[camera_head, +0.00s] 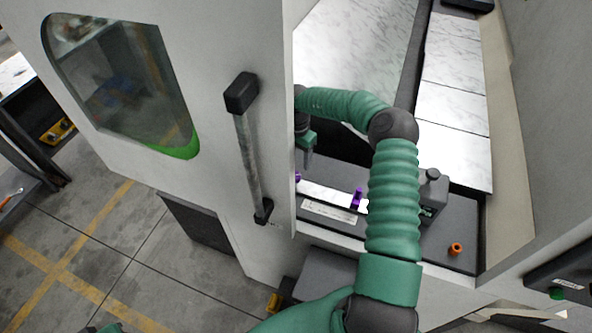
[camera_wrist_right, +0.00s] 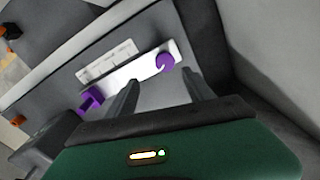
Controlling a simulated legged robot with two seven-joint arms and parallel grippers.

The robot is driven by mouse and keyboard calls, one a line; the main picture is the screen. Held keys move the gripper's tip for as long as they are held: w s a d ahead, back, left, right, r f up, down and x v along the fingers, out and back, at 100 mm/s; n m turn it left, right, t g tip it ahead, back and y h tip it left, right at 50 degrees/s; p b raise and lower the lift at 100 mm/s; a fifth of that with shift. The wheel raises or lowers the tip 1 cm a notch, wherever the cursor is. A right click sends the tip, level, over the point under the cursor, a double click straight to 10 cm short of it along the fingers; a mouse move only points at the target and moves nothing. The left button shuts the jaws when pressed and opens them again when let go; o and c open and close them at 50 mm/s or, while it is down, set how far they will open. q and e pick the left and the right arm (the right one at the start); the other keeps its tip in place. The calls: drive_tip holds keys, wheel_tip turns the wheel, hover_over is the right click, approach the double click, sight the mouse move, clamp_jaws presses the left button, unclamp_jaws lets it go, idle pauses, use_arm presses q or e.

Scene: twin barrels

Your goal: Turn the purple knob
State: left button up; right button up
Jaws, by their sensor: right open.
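A white strip (camera_head: 328,195) on a dark grey panel carries two purple parts. One purple knob (camera_head: 297,176) is mostly hidden by the cabinet door's edge; in the right wrist view it is a round purple disc (camera_wrist_right: 165,61) at one strip end. The other purple part (camera_head: 357,198) stands up at the strip's other end, and also shows in the right wrist view (camera_wrist_right: 91,99). My right gripper (camera_head: 308,168) points down above the panel, near the round knob. In the right wrist view its fingers (camera_wrist_right: 162,80) are apart and empty, with the knob just beyond them. My left gripper is out of view.
The white cabinet door (camera_head: 215,60) with a bar handle (camera_head: 248,160) stands left of my right arm. A dark grey box (camera_head: 430,190) and an orange ring-like part (camera_head: 455,249) are on the panel at right. Light marbled plates (camera_head: 455,105) lie behind.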

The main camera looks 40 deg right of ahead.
sight(296, 173)
drive_tip(key=f, duration=0.3)
drive_tip(key=w+f+p, duration=0.1)
drive_tip(key=f, duration=0.1)
drive_tip(key=w+f+p, duration=0.1)
drive_tip(key=f, duration=0.2)
drive_tip(key=shift+f, duration=0.35)
drive_tip(key=shift+s+f, duration=0.15)
drive_tip(key=shift+f, duration=0.2)
drive_tip(key=shift+s, duration=0.45)
drive_tip(key=shift+w+f, duration=0.2)
drive_tip(key=shift+w, duration=0.1)
drive_tip(key=c, duration=0.5)
drive_tip(key=shift+d+r, duration=0.1)
clamp_jaws()
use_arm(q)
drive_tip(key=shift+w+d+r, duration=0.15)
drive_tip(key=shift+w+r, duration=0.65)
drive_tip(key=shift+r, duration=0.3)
